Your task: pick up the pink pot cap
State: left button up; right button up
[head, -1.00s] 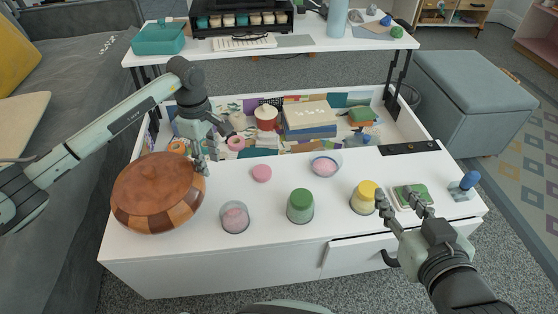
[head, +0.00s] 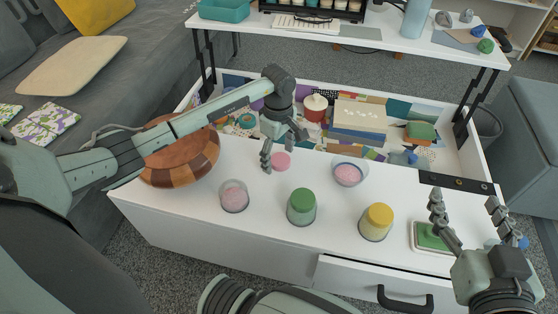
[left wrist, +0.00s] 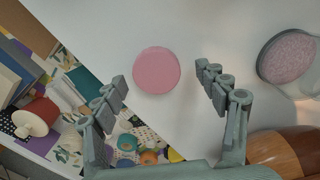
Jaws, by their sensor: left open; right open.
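The pink pot cap (head: 281,161) is a small round disc lying flat on the white table. It also shows in the left wrist view (left wrist: 157,70), just beyond and between my open fingers. My left gripper (head: 282,152) is open and empty right by the cap, with its fingers on either side in the head view. In the left wrist view my left gripper (left wrist: 165,92) has nothing between its fingertips that it touches. My right gripper (head: 466,208) is open, pointing away over the right end of the table near a green sponge-like block (head: 431,236).
A pot with pink contents (head: 234,197), a green-capped pot (head: 301,207) and a yellow-capped pot (head: 376,222) stand along the front. A bowl with pink contents (head: 348,173) is right of the cap. Behind is an open compartment with books (head: 358,118).

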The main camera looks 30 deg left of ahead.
pick_arm(q)
jog(key=shift+w+d+f, duration=0.1)
jog(key=shift+w+d, duration=0.05)
jog(key=shift+d, duration=0.1)
jog(key=c, duration=0.9)
